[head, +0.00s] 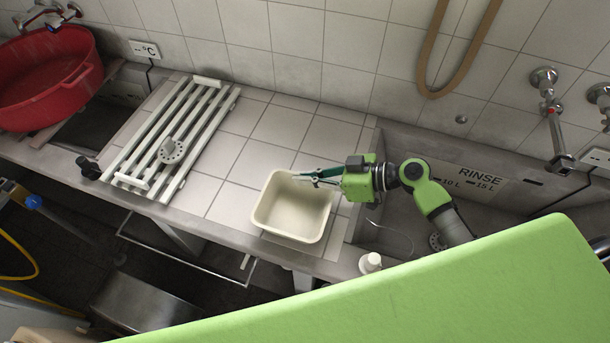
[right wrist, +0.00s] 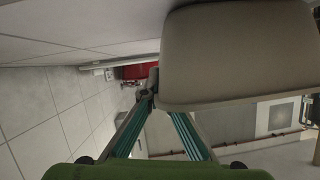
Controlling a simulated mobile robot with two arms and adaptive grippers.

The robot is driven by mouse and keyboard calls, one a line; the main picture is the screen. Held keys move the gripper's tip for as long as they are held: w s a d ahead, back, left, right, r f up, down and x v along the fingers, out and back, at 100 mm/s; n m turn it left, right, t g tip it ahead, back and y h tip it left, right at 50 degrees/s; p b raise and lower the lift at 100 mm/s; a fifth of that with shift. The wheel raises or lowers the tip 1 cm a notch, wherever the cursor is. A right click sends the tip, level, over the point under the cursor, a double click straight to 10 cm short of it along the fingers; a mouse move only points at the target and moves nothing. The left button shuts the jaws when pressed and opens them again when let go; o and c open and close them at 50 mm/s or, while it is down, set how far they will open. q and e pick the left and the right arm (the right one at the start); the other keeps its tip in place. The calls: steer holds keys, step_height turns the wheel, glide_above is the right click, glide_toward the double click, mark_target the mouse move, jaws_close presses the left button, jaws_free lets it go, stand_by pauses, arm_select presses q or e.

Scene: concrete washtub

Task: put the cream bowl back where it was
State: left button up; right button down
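The cream bowl (head: 293,222) is upright and empty at the front of the tiled counter in the head view. I cannot tell whether it rests on the tiles or is just above them. My right gripper (head: 306,177) reaches in from the right, its teal fingers closed on the bowl's back rim near the right corner. In the right wrist view the bowl's outer wall (right wrist: 240,50) fills the upper right, and the fingertips of the right gripper (right wrist: 152,92) come together at its edge. My left gripper is not in view.
A white slatted rack (head: 150,150) with a grey round object (head: 171,151) lies left on the counter. A red tub (head: 45,85) stands far left. The rinse basin (head: 470,180) is right, with a white bottle (head: 370,262) near its front edge. Tiles behind the bowl are clear.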

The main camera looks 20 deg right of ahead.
steer(key=shift+f, duration=0.15)
steer(key=c, duration=2.3)
jaws_free()
steer(key=b+v, duration=0.2)
steer(key=v, duration=1)
steer(key=shift+b, duration=0.4)
